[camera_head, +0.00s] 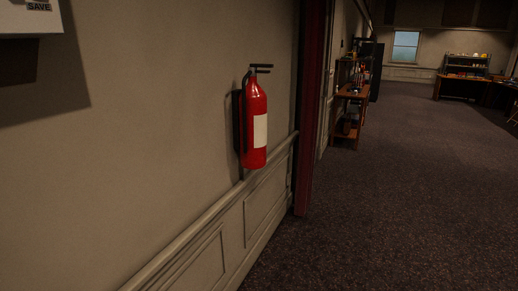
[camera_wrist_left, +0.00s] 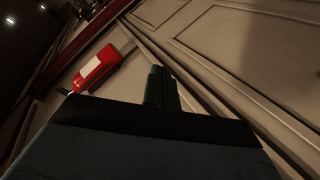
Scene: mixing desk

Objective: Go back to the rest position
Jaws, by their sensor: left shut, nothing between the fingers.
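My left gripper (camera_wrist_left: 160,82) shows in the left wrist view, with its dark green fingers shut together and nothing between them. It points toward the panelled wall, and no object touches the fingertips. Neither gripper shows in the head view. My right gripper is in no view.
A red fire extinguisher (camera_head: 256,125) hangs on the left wall; it also shows in the left wrist view (camera_wrist_left: 98,68). A white box (camera_head: 30,20) is at upper left. A wooden shelf (camera_head: 347,112) stands beyond the red door frame (camera_head: 310,110). A desk (camera_head: 462,88) stands far right. The carpeted floor (camera_head: 410,200) is clear.

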